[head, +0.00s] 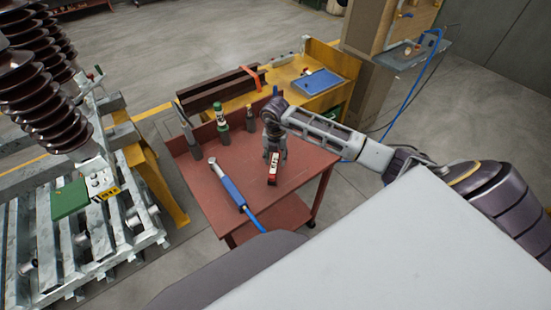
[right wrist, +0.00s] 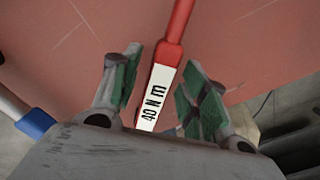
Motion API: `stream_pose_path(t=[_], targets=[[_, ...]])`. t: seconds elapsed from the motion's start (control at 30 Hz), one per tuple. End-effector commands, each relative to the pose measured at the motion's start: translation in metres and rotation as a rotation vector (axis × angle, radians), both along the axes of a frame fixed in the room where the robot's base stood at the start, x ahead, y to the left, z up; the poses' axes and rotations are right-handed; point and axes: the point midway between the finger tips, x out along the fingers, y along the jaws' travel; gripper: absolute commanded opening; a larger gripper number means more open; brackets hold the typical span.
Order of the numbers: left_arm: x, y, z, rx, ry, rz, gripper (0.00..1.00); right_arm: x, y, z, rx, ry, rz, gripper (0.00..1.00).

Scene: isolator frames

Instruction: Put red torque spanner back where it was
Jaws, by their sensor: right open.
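The red torque spanner (head: 273,172) is on the red cart top (head: 203,180), right of centre, with its far part hidden under my right gripper (head: 275,153). In the right wrist view, the spanner's white label (right wrist: 155,97) reads "40 N m", and its red shaft (right wrist: 178,32) runs up out of the frame. The right gripper (right wrist: 160,78) is open, its green-padded fingers on either side of the spanner, with a gap visible at the right finger. Whether the spanner touches the cart cannot be told. My left gripper is not in view.
A blue-handled torque spanner (head: 233,192) lies left of the red one. Several dark upright tools, one a green-banded one (head: 223,128), stand along the cart's back. A yellow bench (head: 285,83) with a blue tray (head: 318,81) is behind. An insulator frame (head: 85,235) stands left.

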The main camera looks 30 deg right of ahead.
Motion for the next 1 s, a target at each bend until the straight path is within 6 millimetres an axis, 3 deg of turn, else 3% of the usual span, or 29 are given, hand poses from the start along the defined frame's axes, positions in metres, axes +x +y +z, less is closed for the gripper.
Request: stream_pose_path(t=[0.4, 0.6, 0.8, 1.0], targets=[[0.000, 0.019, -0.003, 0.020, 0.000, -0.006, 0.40, 0.000, 0.000, 0.058, 0.000, -0.004, 0.000, 0.44], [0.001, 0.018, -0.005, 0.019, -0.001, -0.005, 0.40, 0.000, 0.001, 0.086, 0.000, -0.004, 0.000, 0.44], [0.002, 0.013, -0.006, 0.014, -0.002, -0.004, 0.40, -0.001, 0.001, 0.104, -0.001, -0.001, -0.001, 0.44], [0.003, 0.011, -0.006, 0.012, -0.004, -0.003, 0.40, -0.001, 0.001, 0.110, 0.000, 0.000, -0.001, 0.44]])
